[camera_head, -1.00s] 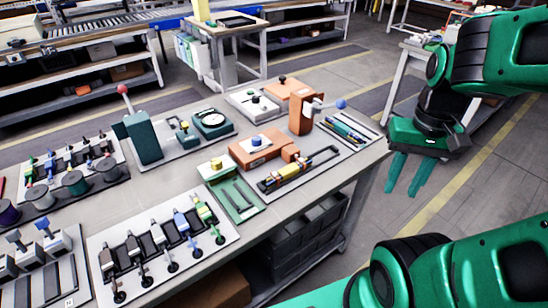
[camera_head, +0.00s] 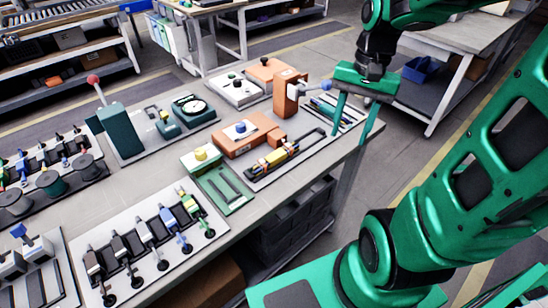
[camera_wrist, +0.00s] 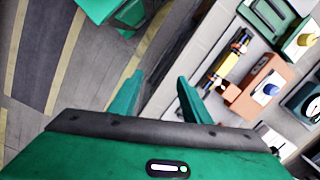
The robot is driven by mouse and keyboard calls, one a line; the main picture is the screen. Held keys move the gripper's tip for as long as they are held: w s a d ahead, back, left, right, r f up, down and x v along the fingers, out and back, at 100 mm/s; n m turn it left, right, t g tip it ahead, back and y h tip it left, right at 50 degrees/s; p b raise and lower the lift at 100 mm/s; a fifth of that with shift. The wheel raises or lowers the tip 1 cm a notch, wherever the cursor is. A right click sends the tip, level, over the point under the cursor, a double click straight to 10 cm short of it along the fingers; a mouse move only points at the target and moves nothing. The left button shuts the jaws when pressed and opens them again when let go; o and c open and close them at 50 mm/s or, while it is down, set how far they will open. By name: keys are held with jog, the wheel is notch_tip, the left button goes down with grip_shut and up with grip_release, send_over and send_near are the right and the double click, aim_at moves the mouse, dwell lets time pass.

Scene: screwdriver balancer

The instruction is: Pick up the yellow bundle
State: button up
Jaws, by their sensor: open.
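The yellow bundle (camera_head: 284,154), with dark and bluish parts, lies on a grey plate at the right part of the workbench, beside an orange block. It also shows in the wrist view (camera_wrist: 228,66), up and right of my fingers. My gripper (camera_head: 350,133) is open and points down at the table's right edge, to the right of the bundle and apart from it. In the wrist view my two green fingers (camera_wrist: 160,80) are spread with nothing between them.
An orange fixture (camera_head: 287,93) with a blue-knobbed lever stands behind the bundle. A dark handle bar lies beside the bundle. A green tray (camera_head: 224,190) with dark strips lies to its left. A row of clamps (camera_head: 155,240) sits nearer. Floor is free right of the workbench.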

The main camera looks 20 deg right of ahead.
aim_at(277, 154)
jog(key=w+a+f+m+g+y, duration=0.1)
jog(key=w+a+f+m+y, duration=0.1)
jog(key=w+a, duration=0.35)
jog(key=w+a+f+m+y, duration=0.1)
jog(key=w+a+m, duration=0.2)
jog(key=w, duration=0.5)
jog(key=x, duration=0.7)
jog(key=a+x, duration=0.1)
jog(key=x, duration=0.3)
jog(key=shift+s+r, duration=0.1)
jog(key=shift+r, duration=0.05)
jog(key=shift+d, duration=0.1)
grip_shut()
